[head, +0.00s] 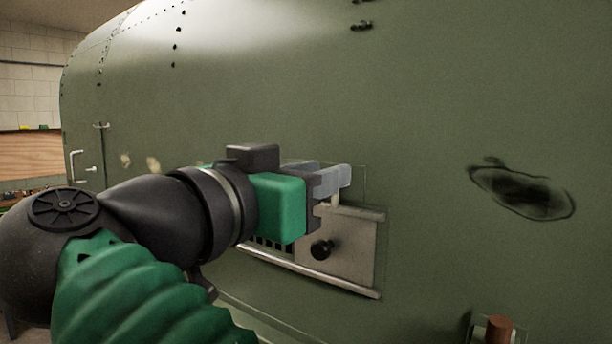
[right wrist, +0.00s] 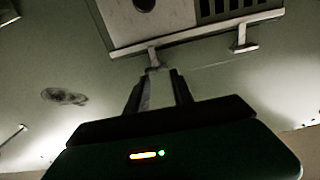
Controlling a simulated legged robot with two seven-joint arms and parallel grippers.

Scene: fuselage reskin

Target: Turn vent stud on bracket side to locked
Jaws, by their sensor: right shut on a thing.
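A metal vent panel (head: 352,249) with dark slots and a black round knob (head: 321,250) is set in the green fuselage skin. My right gripper (head: 338,178) is at its upper edge, with its jaws shut on a small pale stud (head: 334,201). In the right wrist view the gripper (right wrist: 158,82) closes on the same stud (right wrist: 153,56), beside the panel edge (right wrist: 190,33). A second stud (right wrist: 243,42) stands free along that edge, near the slots. The turn of the held stud cannot be read. My left gripper is not in view.
A rail (head: 310,273) runs along the panel's lower edge. A dark-edged damaged patch (head: 522,192) is on the skin to the right. A brown cylinder (head: 498,329) in a holder shows at bottom right. A handle (head: 76,166) sticks out at far left.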

